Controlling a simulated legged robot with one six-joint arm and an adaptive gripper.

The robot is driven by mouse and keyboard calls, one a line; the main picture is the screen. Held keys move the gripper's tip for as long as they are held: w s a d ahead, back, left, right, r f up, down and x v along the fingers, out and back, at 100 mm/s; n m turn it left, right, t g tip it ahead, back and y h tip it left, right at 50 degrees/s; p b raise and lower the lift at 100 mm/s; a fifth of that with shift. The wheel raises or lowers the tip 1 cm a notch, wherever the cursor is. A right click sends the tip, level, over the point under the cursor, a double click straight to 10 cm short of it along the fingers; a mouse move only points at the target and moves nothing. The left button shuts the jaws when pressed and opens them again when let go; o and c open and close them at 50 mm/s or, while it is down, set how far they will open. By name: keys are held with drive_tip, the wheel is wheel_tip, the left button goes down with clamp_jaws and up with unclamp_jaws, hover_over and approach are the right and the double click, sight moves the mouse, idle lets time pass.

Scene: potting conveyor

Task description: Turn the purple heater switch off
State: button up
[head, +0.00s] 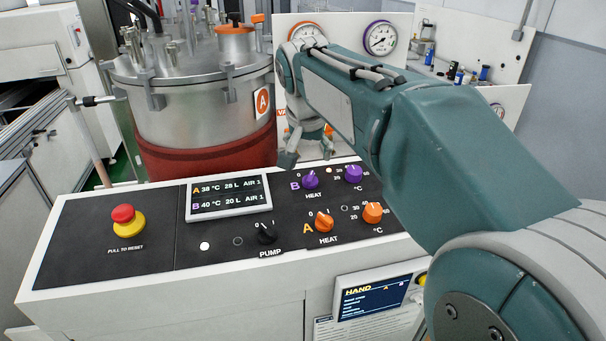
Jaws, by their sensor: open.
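The purple heater switch (310,179) is a small knob marked B and HEAT on the dark control panel (90,245). Its pointer appears turned toward the 1 side, though the mark is small. A lamp beside it (329,170) looks lit pale. My gripper (308,160) is open and empty, its fingers pointing down behind and slightly above the purple switch, apart from it as far as I can tell. A second purple knob (354,173), the temperature dial, sits to the right of the switch.
The orange heater switch (324,222), orange dial (372,212) and black pump knob (267,234) sit nearer the front. A display (229,196) and a red emergency button (123,213) are to the left. A steel tank (200,105) stands behind the panel.

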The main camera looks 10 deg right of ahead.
sight(310, 175)
drive_tip(key=x, duration=0.9)
drive_tip(key=shift+d+f, duration=0.1)
